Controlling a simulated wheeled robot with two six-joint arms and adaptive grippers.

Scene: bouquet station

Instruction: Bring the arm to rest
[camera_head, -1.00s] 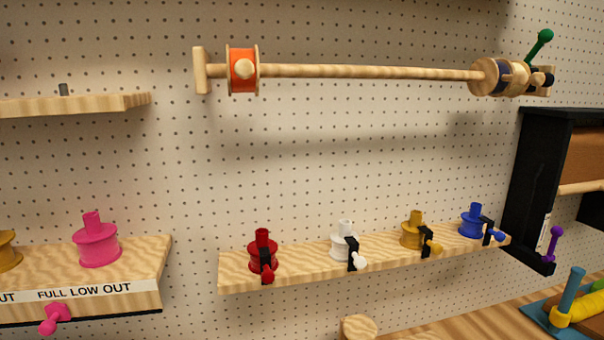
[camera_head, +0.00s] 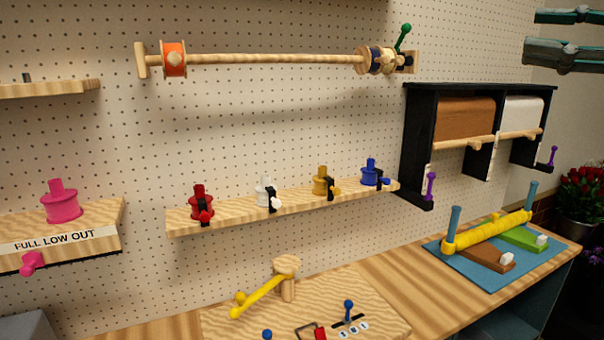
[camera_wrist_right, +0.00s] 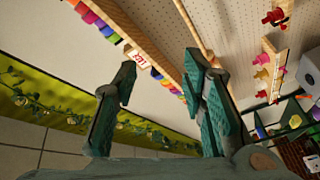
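My right gripper (camera_head: 534,34) shows at the top right corner of the head view, its two dark green-grey fingers pointing left and held apart. In the right wrist view the same gripper (camera_wrist_right: 160,70) is open, with nothing between the fingers. It is up in the air, clear of the shelves and bench. My left gripper is in neither view now.
A wooden rod (camera_head: 270,59) with an orange spool runs along the pegboard. Below it, a shelf (camera_head: 290,210) carries several colored spools. A black paper holder (camera_head: 415,140) hangs to the right. The bench (camera_head: 395,292) holds a blue mat (camera_head: 440,250) and a yellow lever (camera_head: 258,297).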

